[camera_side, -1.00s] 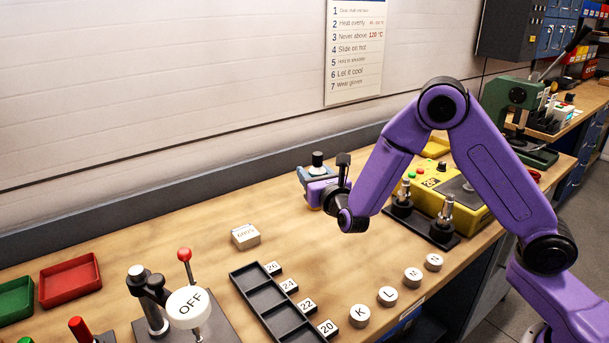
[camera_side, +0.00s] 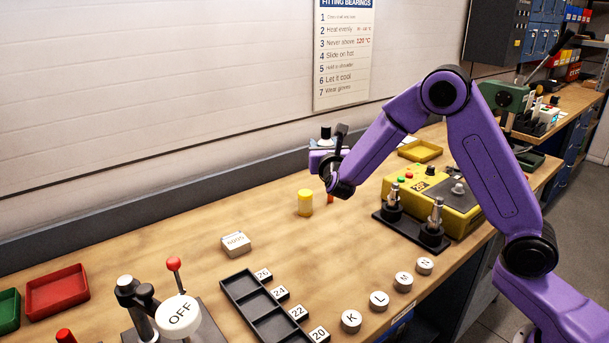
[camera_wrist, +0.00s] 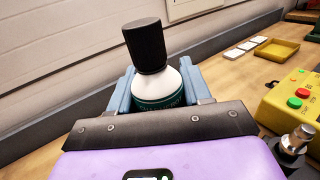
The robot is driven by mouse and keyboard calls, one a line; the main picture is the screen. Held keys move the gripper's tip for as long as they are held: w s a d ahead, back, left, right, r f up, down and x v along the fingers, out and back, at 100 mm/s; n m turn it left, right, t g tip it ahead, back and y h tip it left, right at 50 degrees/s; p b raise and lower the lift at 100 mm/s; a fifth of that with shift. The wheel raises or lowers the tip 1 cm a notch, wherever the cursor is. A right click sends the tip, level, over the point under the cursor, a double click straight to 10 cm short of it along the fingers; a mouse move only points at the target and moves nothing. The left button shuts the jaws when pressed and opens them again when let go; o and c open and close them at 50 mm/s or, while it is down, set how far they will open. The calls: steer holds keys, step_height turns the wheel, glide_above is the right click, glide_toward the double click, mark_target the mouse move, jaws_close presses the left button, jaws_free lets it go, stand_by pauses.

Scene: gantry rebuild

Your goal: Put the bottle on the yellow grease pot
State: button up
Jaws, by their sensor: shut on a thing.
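The bottle is white with a black cap (camera_wrist: 145,45) and a dark green label. It stands upright, leaning slightly, between the blue fingers of my gripper (camera_wrist: 160,92) in the wrist view. My gripper (camera_side: 323,147) is shut on the bottle (camera_side: 326,132) and holds it above the bench in the side view, where mostly the dark cap shows. The yellow grease pot (camera_side: 305,203) stands upright on the bench, below and a little left of my gripper in that view. It is apart from the bottle, with nothing visible on it.
A small red object (camera_side: 330,197) is partly hidden behind my wrist, just right of the pot. A yellow machine (camera_side: 440,200) and black stand are further right. A yellow tray (camera_side: 420,151) lies behind. A white 6005 box (camera_side: 236,243) is front left; bench between is clear.

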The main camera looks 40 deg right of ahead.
steer(key=w+f, duration=0.3)
steer(key=w, duration=0.1)
steer(key=w+f, duration=0.4)
steer(key=shift+w+d+f, duration=0.1)
steer(key=shift+d, duration=0.05)
steer(key=shift+w+f, duration=0.15)
steer(key=shift+f, duration=1.5)
steer(key=o, duration=1.1)
steer(key=shift+f, duration=0.15)
steer(key=shift+s+a, duration=0.2)
steer(key=v, duration=1.1)
steer(key=shift+s, duration=0.3)
steer(key=shift+r, duration=0.25)
